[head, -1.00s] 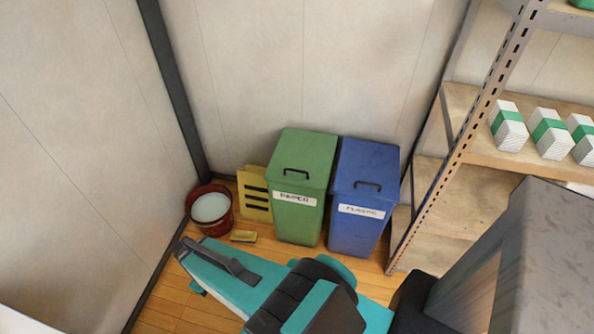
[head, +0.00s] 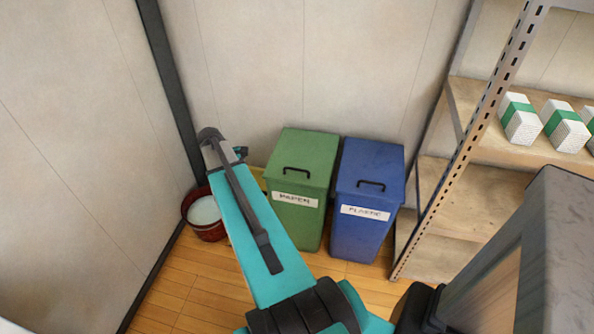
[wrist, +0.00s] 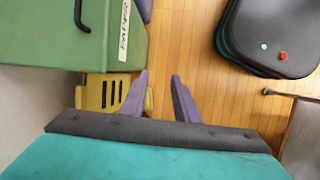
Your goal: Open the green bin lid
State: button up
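The green bin (head: 298,225) stands by the back wall with a white "PAPER" label. Its lid (head: 310,150) is closed and has a dark handle (head: 296,170) on top. In the wrist view the green bin (wrist: 70,40) fills the upper left, with the handle (wrist: 79,17) at the top edge. My gripper (wrist: 155,82) is open and empty, its two purple fingers apart over the wooden floor, to the lower right of the bin and not touching the handle. In the head view my arm rises left of the bin; its fingers are not clearly visible there.
A blue bin (head: 365,238) labelled "PLASTIC" stands close on the right. A red bucket (head: 207,229) is at the left, partly behind my arm. A yellow slotted object (wrist: 97,98) is beside the green bin. A shelf (head: 455,195) stands at the right.

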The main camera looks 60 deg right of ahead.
jog(key=s+d+r+b, duration=0.1)
jog(key=s+d+r, duration=0.1)
jog(key=d+r, duration=0.3)
jog(key=s+d+r+h+b, duration=0.1)
jog(key=s+d+r, duration=0.2)
jog(key=d+r, duration=0.3)
jog(key=d, duration=0.4)
jog(key=shift+d+r+b, duration=0.2)
jog(key=shift+d+b, duration=0.1)
jog(key=shift+b, duration=0.1)
jog(key=shift+f, duration=0.15)
send_over(297, 177)
jog(key=shift+f, duration=6.15)
